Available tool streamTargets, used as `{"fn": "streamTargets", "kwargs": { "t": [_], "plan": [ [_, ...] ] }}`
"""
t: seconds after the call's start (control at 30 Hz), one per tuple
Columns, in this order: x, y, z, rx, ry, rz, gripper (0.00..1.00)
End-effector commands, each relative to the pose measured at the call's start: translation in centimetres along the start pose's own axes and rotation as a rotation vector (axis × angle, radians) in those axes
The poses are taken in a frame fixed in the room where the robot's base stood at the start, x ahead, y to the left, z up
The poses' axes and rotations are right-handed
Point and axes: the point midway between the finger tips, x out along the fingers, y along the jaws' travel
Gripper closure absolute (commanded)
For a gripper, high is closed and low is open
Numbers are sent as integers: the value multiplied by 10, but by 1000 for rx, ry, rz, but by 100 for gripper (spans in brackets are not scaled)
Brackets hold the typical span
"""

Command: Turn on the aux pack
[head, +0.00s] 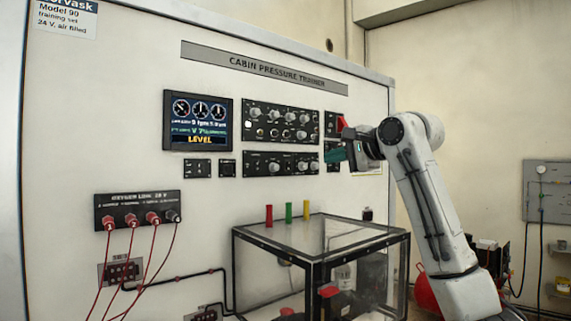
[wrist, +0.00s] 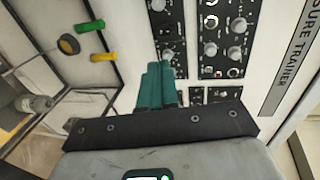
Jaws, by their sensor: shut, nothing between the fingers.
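The trainer's front carries an upper black panel (head: 283,122) with several knobs and a lower black knob panel (head: 282,163). A small panel with a red part (head: 341,124) sits at their right. I cannot read which control is the aux pack. My gripper (head: 327,156) has teal fingers, shut and empty, at the right end of the lower panel. In the wrist view the shut fingers (wrist: 158,70) point at the lower panel (wrist: 166,28), close to a knob. The upper panel (wrist: 222,42) is beside it. My gripper hides part of the small panels; contact is unclear.
A display (head: 198,121) is left of the panels. A clear-topped case (head: 320,236) with red, green and yellow pieces on it stands below my arm. An oxygen panel (head: 138,209) with red cables is at lower left. A grey wall board (head: 548,191) is far right.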

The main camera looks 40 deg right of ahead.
Motion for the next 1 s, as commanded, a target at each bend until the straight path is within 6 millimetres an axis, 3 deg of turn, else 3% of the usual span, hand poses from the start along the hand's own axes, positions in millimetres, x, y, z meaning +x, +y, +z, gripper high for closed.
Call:
{"fn": "streamTargets", "kwargs": {
  "t": [0.47,0.67,1.0],
  "plan": [
    [6,-1,0,0,0,2,100],
    [34,-3,0,1,0,3,100],
    [100,-4,0,1,1,3,100]
  ]
}}
